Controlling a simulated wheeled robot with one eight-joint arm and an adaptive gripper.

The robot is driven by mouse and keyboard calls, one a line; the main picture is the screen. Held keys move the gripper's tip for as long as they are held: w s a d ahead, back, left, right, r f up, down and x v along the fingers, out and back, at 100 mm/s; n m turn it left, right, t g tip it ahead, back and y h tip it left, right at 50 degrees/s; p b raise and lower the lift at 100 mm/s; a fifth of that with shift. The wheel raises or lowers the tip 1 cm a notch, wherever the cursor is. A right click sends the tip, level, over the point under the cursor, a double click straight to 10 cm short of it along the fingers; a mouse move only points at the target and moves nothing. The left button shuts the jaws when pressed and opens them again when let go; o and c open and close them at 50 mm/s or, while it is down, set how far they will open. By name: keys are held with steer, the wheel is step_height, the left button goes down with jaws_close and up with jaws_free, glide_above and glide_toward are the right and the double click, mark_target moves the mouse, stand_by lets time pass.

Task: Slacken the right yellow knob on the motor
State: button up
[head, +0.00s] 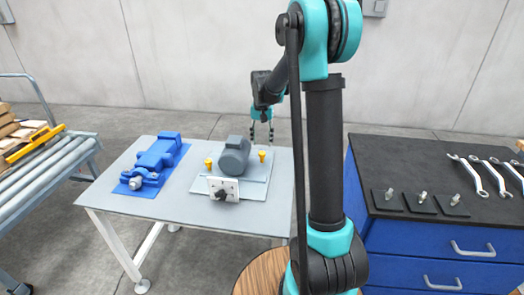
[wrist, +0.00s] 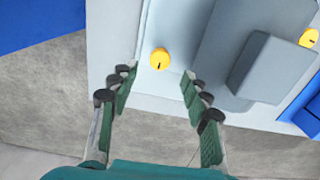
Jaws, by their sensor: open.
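The grey motor (head: 234,155) sits on a light plate on the table, with a yellow knob on each side. The right yellow knob (head: 262,155) stands on the plate to the motor's right; in the wrist view it is the nearer knob (wrist: 160,58), with a small dark mark on top. My gripper (head: 261,138) is open and empty above the right knob, pointing down. In the wrist view the knob shows beyond and between the open fingertips (wrist: 158,75), apart from both. The left yellow knob (head: 209,163) also shows at the wrist view's right edge (wrist: 309,37).
A blue vise (head: 155,158) stands on the table (head: 130,205) at left. A white plate with a dark knob (head: 222,190) fronts the motor. A blue cabinet (head: 440,235) with wrenches (head: 470,175) is at right, a roller conveyor (head: 45,160) at far left.

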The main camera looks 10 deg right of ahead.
mark_target(262, 152)
steer(key=shift+f, duration=2.75)
steer(key=shift+c, duration=0.4)
jaws_close()
